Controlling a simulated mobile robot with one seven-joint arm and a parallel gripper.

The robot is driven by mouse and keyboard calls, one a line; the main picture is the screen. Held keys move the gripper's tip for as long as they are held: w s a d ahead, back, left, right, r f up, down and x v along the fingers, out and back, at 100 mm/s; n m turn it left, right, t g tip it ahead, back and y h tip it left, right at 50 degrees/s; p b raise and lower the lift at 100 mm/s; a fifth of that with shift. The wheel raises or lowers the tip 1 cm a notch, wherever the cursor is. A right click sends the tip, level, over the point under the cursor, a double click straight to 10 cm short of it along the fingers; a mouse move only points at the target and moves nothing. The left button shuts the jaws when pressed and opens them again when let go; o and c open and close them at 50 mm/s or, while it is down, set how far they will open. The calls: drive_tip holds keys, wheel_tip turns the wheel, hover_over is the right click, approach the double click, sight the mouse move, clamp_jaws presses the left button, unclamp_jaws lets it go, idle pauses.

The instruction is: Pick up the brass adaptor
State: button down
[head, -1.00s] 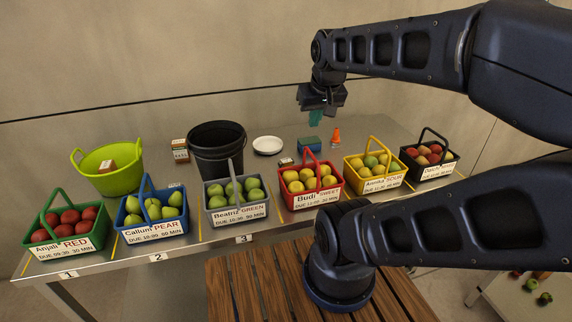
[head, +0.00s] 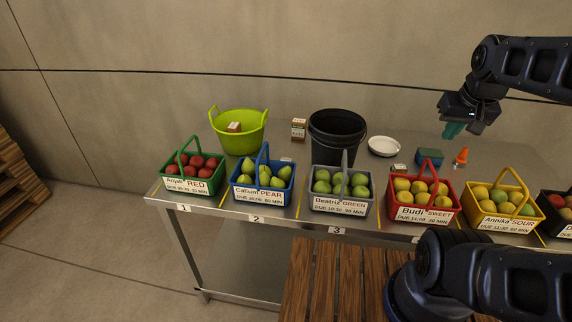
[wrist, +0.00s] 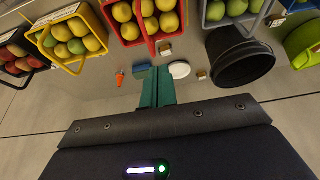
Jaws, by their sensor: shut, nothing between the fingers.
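I cannot make out a brass adaptor in either view. My gripper (head: 454,130) is raised above the back right part of the steel table (head: 300,222), and its teal fingers are shut and empty. The fingers also show in the wrist view (wrist: 157,88), near a blue-green block (head: 430,156) and a white dish (head: 384,146). A small orange cone-like thing (head: 461,157) stands right of the block. A small labelled box (head: 398,168) lies in front of the dish, too small to read.
A row of fruit baskets lines the front edge, among them the red basket (head: 420,215), grey basket (head: 341,204) and yellow basket (head: 500,223). Behind stand a black bucket (head: 337,145), a green tub (head: 222,118) and a small box (head: 298,128). A slatted wooden surface (head: 330,280) is in front.

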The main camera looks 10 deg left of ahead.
drive_tip(key=c, duration=1)
unclamp_jaws()
drive_tip(key=shift+o, duration=0.2)
drive_tip(key=n+g+h, duration=0.4)
drive_tip(key=n+h, duration=0.1)
drive_tip(key=n, duration=1.5)
hover_over(400, 166)
drive_tip(key=a, duration=0.2)
wheel_tip(400, 166, down, 21)
drive_tip(key=shift+y, duration=0.3)
drive_tip(key=shift+s+d+f, duration=0.1)
drive_tip(key=shift+s+f, duration=0.05)
drive_tip(key=shift+f, duration=1.15)
drive_tip(key=shift+s+d+f, duration=0.1)
drive_tip(key=shift+f, duration=1.15)
drive_tip(key=shift+a+x, duration=0.15)
drive_tip(key=shift+x, duration=0.9)
drive_tip(key=shift+a+x, duration=0.15)
drive_tip(key=shift+x, duration=0.95)
